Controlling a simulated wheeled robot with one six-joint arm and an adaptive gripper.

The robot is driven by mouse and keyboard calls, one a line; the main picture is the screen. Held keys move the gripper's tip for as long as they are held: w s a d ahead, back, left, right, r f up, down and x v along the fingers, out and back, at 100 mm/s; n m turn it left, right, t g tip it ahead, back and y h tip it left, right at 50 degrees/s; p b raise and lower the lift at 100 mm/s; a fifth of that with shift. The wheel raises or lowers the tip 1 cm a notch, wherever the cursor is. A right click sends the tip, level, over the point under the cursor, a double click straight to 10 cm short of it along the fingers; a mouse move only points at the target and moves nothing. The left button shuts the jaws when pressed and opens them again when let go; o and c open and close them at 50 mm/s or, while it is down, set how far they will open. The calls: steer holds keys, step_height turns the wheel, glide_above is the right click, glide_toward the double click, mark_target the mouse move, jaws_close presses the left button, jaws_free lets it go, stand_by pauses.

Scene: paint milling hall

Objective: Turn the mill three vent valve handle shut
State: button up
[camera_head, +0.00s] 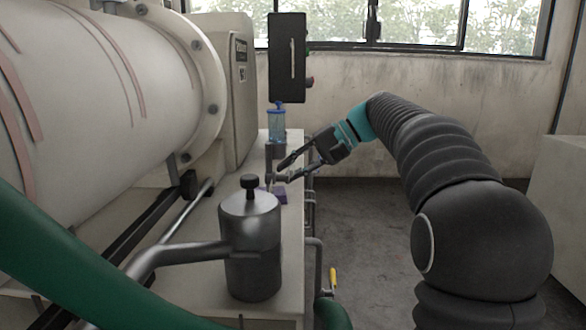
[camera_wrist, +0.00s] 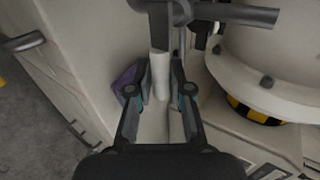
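My gripper (camera_head: 272,174) reaches over the bench beside the mill in the head view, with its two fingers apart. In the wrist view my gripper (camera_wrist: 161,72) has a pale upright cylinder (camera_wrist: 160,78) between its fingers, below a dark metal part. Gaps show beside the cylinder, and I see no clear contact. A yellow-gripped handle (camera_head: 332,278) hangs on the pipework at the bench's side, low and well apart from my gripper. No label shows which part is the mill three vent valve handle, so I cannot tell.
A steel pot (camera_head: 252,250) with a black knob and side pipe stands at the near bench end. A blue-capped clear jar (camera_head: 276,124) stands behind my gripper, and a purple object (camera_head: 281,195) lies close by. The mill drum (camera_head: 100,90) fills the left. Floor (camera_head: 370,225) is clear right.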

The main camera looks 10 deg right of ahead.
steer(key=shift+o, duration=1.3)
steer(key=shift+d, duration=0.1)
steer(key=v, duration=1.1)
steer(key=shift+d+r, duration=0.2)
steer(key=shift+d, duration=0.15)
